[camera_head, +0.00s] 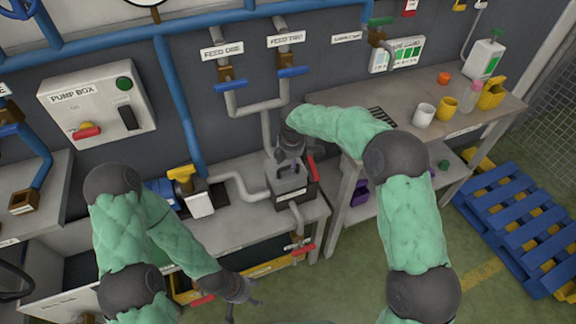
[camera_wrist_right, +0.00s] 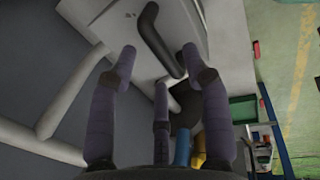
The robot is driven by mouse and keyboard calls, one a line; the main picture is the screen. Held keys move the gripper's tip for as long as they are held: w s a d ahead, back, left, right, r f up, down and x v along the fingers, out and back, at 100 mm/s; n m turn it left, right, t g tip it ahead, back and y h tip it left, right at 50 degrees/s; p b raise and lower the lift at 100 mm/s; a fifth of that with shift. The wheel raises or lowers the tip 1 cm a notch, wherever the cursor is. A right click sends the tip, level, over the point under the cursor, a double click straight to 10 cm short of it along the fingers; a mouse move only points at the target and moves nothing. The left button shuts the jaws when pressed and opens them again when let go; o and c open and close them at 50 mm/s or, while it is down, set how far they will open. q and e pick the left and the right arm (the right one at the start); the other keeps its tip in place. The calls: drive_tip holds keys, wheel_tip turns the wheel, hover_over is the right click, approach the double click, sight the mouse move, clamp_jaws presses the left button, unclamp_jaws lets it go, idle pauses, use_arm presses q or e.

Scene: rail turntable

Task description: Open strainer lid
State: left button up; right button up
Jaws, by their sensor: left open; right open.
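The strainer (camera_head: 297,192) is a dark box with a pale label, on the grey bench below the feed pipes. Its pale grey lid (camera_wrist_right: 185,18) with a black bar handle (camera_wrist_right: 157,40) fills the top of the right wrist view. My right gripper (camera_head: 288,160) is over the strainer and hides part of its top. In the wrist view its spread fingers (camera_wrist_right: 159,58) are on either side of the handle's lower part, with no clear grip on it. My left gripper (camera_head: 246,297) is low, in front of the bench, open and empty.
Grey pipes (camera_head: 267,125) drop behind the strainer from two blue-handled feed valves. A red lever (camera_head: 312,169) is at its right, and a red-handled drain valve (camera_head: 299,247) is below. A yellow-topped device (camera_head: 184,180) stands to the left. Cups (camera_head: 424,115) stand on the right bench.

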drive_tip(key=shift+w+f, duration=0.15)
drive_tip(key=shift+f, duration=0.5)
clamp_jaws()
drive_tip(key=shift+a, duration=0.1)
